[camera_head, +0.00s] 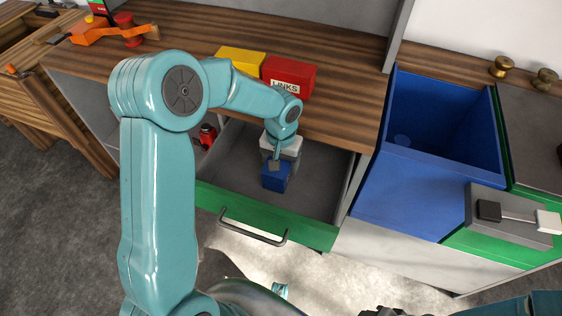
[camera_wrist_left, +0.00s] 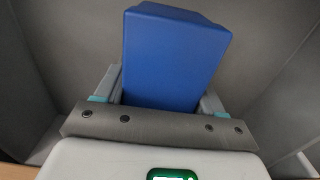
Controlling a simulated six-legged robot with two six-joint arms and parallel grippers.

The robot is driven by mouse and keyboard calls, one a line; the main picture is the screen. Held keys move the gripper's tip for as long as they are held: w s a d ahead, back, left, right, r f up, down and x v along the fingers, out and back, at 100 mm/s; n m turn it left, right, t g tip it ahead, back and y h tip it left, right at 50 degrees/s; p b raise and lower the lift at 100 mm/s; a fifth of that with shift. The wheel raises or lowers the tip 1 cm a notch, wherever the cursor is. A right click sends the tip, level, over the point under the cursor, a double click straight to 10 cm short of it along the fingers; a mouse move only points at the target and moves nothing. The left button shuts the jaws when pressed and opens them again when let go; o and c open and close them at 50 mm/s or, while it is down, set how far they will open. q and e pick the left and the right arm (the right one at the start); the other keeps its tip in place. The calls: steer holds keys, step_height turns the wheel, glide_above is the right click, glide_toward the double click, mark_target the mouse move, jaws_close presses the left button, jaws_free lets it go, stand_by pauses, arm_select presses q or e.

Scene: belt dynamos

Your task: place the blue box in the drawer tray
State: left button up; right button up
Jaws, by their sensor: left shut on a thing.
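The blue box (camera_head: 275,180) is inside the open drawer tray (camera_head: 230,165), which has a grey interior and a green front. My left gripper (camera_head: 275,163) reaches down into the drawer from above and is shut on the box. In the left wrist view, the blue box (camera_wrist_left: 172,58) stands between the two fingers of the gripper (camera_wrist_left: 160,100), with grey drawer surfaces around it. I cannot tell whether the box touches the drawer floor. My right gripper is not visible; only part of my right arm shows at the lower right edge.
A yellow box (camera_head: 241,60) and a red labelled box (camera_head: 289,77) stand on the wooden worktop behind the drawer. A red item (camera_head: 207,136) is at the drawer's left side. A blue open bin (camera_head: 440,120) is at right. The drawer handle (camera_head: 252,229) sticks out in front.

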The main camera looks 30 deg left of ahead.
arm_select(q)
steer(key=shift+f, duration=0.2)
steer(key=o, duration=1.5)
steer(key=shift+r, duration=0.1)
